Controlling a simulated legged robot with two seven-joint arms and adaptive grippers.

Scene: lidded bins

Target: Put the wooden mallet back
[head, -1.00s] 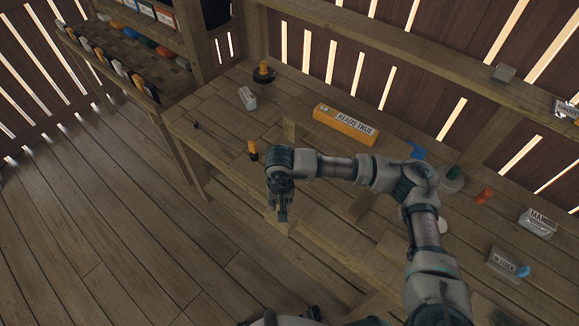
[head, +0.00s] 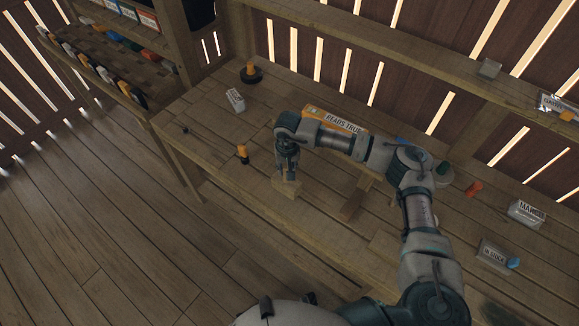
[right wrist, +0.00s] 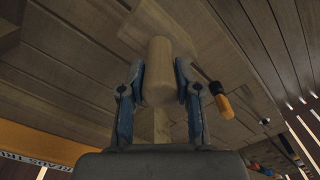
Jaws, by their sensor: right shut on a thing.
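The wooden mallet (head: 287,188) is at the fingertips of my right gripper (head: 290,177), over the front part of the workbench. In the right wrist view my right gripper (right wrist: 160,85) is shut on a pale round wooden piece, the mallet's handle (right wrist: 158,72), with a finger on each side. A wider block of wood, seemingly its head, shows beyond the handle. I cannot tell whether the mallet touches the bench top. My left gripper is not in view.
An orange-and-black tool (head: 243,153) stands close left of the gripper. A "READS TRUE" box (head: 322,115) lies behind my arm. Labelled bins (head: 526,213) are at right. The bench's left front is mostly clear.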

